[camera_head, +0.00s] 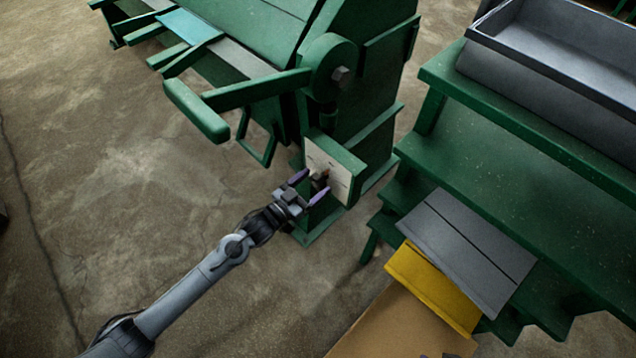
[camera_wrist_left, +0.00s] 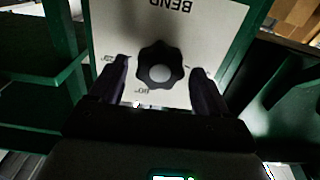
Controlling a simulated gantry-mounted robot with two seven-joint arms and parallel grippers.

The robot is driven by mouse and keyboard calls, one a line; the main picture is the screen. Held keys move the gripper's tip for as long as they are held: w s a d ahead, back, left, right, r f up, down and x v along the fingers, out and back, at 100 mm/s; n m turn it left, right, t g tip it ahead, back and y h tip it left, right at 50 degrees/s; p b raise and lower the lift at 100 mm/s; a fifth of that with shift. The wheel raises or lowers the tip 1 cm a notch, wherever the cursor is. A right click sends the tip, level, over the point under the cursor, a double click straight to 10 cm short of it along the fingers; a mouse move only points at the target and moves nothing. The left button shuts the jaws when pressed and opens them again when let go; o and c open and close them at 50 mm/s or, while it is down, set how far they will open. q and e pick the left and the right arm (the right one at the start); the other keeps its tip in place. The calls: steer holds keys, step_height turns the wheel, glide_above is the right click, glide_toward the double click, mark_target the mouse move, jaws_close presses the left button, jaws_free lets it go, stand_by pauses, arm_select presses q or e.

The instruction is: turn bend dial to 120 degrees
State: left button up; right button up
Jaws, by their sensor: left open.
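In the head view the plate (camera_head: 341,182) is on a green box at the machine's lower corner, and the knob (camera_head: 319,176) is partly hidden by my gripper. My left gripper (camera_head: 308,188) is open in front of the dial. In the left wrist view its fingers (camera_wrist_left: 160,85) stand on either side of the knob, with visible gaps. I cannot read the dial's setting clearly. My right gripper is not in view.
The green machine (camera_head: 370,90) has a green lever arm (camera_head: 255,92) reaching left above the dial. A green stepped bench (camera_head: 520,150) with a grey tray (camera_head: 560,45) stands at right. Grey and yellow pieces lie at lower right. The concrete floor (camera_head: 110,200) at left is clear.

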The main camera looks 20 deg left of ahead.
arm_select(q)
steer(key=shift+b+x, duration=0.3)
steer(key=shift+x, duration=0.8)
steer(key=c, duration=1)
